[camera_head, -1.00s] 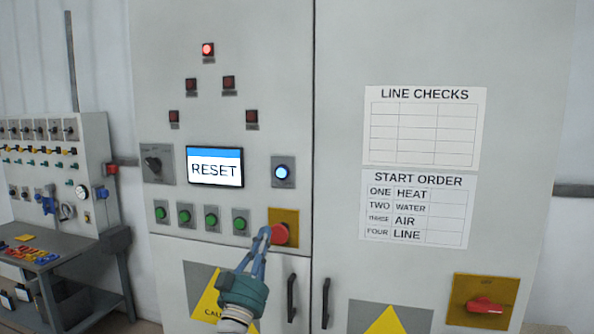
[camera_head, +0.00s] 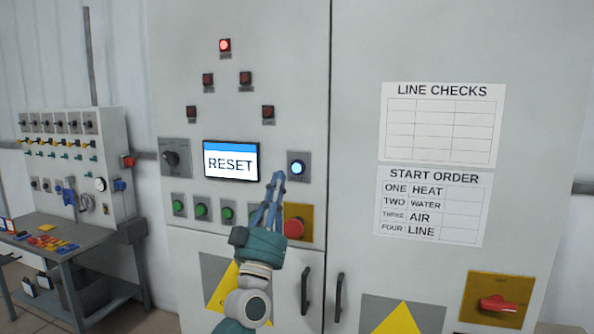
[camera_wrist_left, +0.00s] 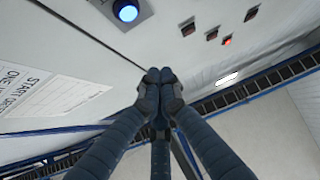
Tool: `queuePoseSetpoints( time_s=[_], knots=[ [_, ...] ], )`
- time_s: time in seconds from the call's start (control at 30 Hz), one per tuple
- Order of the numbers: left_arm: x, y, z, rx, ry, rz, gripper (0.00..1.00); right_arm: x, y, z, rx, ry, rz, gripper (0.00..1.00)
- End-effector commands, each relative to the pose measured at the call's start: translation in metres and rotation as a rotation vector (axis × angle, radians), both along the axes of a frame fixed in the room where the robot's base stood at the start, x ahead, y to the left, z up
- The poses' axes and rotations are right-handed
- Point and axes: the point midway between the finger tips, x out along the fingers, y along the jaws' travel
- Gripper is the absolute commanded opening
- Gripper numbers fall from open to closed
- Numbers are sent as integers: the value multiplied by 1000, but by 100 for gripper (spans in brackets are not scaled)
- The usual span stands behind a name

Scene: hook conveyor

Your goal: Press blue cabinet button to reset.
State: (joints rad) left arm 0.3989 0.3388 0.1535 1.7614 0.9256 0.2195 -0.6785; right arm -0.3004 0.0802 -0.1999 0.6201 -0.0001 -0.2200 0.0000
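The blue button (camera_head: 297,168) glows on a grey square plate on the cabinet (camera_head: 300,60), right of a screen (camera_head: 231,162) reading RESET. It also shows lit in the left wrist view (camera_wrist_left: 127,11), at the top left. My left gripper (camera_head: 276,180) is in front of the cabinet, its fingers pointing up, their tips just left of and slightly below the blue button in the picture. The fingertips (camera_wrist_left: 160,76) are together in the left wrist view with nothing visible between them. I see no contact with the button. My right gripper is not in view.
A red mushroom button (camera_head: 293,228) on a yellow plate sits right behind my left fingers. Green buttons (camera_head: 201,210) line up below the screen. Door handles (camera_head: 306,290) and a red rotary switch (camera_head: 497,303) are lower down. A workbench (camera_head: 85,250) stands at left.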

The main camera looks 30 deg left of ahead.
Motion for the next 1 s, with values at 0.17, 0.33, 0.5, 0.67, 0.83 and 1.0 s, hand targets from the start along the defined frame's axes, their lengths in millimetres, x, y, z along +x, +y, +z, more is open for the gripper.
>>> queuePoseSetpoints(
  time_s=[0.17, 0.33, 0.5, 0.67, 0.83, 1.0],
  knots=[
    [21, 5, -5, 2, -2, 2, 0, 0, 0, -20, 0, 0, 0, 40],
    [45, 11, -5, 1, -3, 1, 0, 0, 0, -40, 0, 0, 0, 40],
    [65, 16, -4, 1, -1, 1, 0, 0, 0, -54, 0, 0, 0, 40],
    [76, 18, -2, 1, -1, 1, 0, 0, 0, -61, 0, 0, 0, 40],
    [79, 19, 0, 1, 0, 0, 0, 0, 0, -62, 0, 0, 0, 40],
    [80, 19, 0, 1, 0, 0, 0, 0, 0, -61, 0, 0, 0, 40]
  ],
)
